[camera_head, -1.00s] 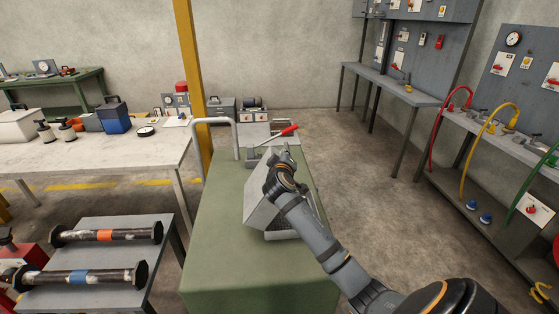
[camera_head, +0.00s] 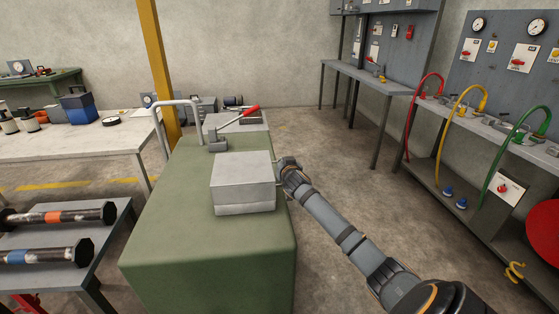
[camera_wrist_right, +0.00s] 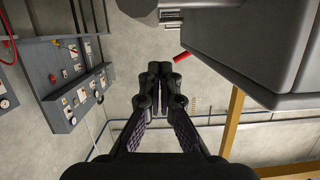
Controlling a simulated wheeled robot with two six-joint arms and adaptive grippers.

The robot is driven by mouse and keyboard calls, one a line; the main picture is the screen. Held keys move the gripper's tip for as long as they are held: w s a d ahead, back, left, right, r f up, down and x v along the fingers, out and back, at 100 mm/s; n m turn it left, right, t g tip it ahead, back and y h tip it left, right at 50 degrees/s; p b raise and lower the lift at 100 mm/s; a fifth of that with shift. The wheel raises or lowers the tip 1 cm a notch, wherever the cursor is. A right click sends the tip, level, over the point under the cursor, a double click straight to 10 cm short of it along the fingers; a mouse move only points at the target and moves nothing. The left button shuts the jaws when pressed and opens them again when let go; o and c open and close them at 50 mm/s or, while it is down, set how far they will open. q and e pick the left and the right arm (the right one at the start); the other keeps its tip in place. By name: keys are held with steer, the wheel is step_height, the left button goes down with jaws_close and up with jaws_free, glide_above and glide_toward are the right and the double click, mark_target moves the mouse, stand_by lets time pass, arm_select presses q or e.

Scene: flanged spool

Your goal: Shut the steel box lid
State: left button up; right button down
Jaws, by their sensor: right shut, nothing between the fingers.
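The steel box (camera_head: 243,190) sits on the green cabinet top (camera_head: 180,215). Its lid (camera_head: 243,168) lies flat over it, with a seam low on the front face; I see no raised flap. My right gripper (camera_head: 281,163) is at the box's right side, near its back right corner; I cannot tell from the head view whether it touches. In the right wrist view its fingers (camera_wrist_right: 162,72) are together with nothing between them, and a grey metal body, likely the box (camera_wrist_right: 255,45), fills the upper right. My left gripper is out of view.
A bent grey pipe (camera_head: 178,103) and a small grey clamp-like block (camera_head: 217,141) stand behind the box. A red-handled tool (camera_head: 250,111) lies further back. The front of the cabinet top is clear. A hose bench (camera_head: 490,125) stands right.

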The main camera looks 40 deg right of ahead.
steer(key=f, duration=0.1)
steer(key=f+b, duration=0.1)
steer(key=d+f, duration=0.1)
steer(key=f, duration=0.1)
steer(key=shift+s+b, duration=0.35)
steer(key=shift+s+f, duration=0.1)
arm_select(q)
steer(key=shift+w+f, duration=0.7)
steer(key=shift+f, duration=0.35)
arm_select(e)
steer(key=shift+f, duration=0.1)
step_height(320, 180, up, 5)
steer(key=p, duration=0.4)
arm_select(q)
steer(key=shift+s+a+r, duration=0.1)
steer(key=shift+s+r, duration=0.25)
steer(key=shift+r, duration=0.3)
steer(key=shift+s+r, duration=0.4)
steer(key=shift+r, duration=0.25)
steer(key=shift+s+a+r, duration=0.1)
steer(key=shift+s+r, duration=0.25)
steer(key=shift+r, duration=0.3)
arm_select(e)
steer(key=v, duration=0.9)
steer(key=shift+s+d, duration=0.2)
steer(key=shift+s, duration=0.4)
